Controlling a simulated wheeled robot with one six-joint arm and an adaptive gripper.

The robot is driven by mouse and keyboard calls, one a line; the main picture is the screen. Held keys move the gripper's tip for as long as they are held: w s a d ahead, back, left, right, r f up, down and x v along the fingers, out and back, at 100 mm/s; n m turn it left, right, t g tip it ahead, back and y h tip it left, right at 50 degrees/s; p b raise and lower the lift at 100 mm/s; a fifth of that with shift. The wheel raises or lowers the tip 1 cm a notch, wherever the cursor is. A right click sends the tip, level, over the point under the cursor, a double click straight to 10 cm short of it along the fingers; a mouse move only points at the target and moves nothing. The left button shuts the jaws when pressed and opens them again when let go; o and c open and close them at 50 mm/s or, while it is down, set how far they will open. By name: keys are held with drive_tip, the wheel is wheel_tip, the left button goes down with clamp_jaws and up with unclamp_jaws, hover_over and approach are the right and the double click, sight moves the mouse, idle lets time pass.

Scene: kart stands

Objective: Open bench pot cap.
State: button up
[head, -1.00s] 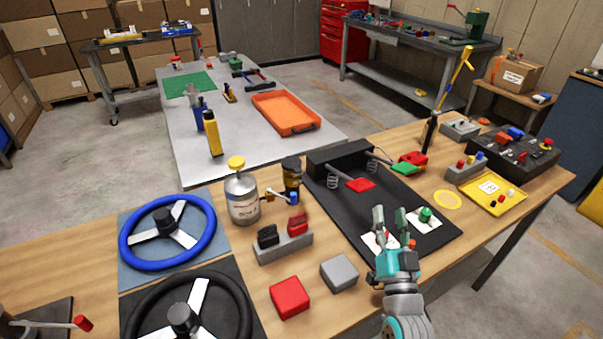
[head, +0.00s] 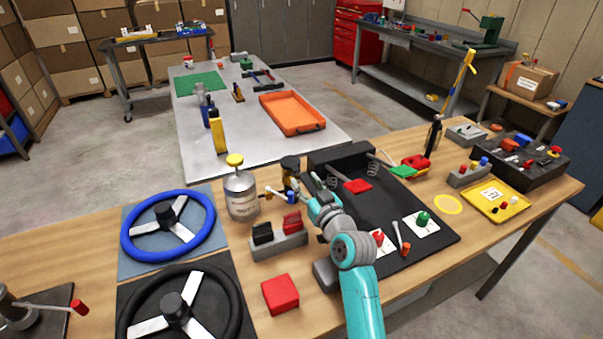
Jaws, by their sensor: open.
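The bench pot (head: 241,199) is a silver-grey round can with a pale label. It stands upright on the wooden bench, left of centre in the head view. Its yellow cap (head: 235,160) sits on top. My gripper (head: 303,185) is open, to the right of the pot and clear of it. Its fingers point up and left, near a small lever with a blue end (head: 290,197) beside the pot. The gripper partly covers the dark jar (head: 290,168) behind it. I see nothing between the fingers.
A grey block with black and red switches (head: 278,242) stands in front of the pot. A blue steering wheel (head: 205,232) lies to its left. A black pedal plate (head: 385,205) is on the right, and a red block (head: 280,294) in front. Behind is a grey table.

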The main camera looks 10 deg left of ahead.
sight(297, 171)
drive_tip(key=shift+x, duration=2.55)
clamp_jaws()
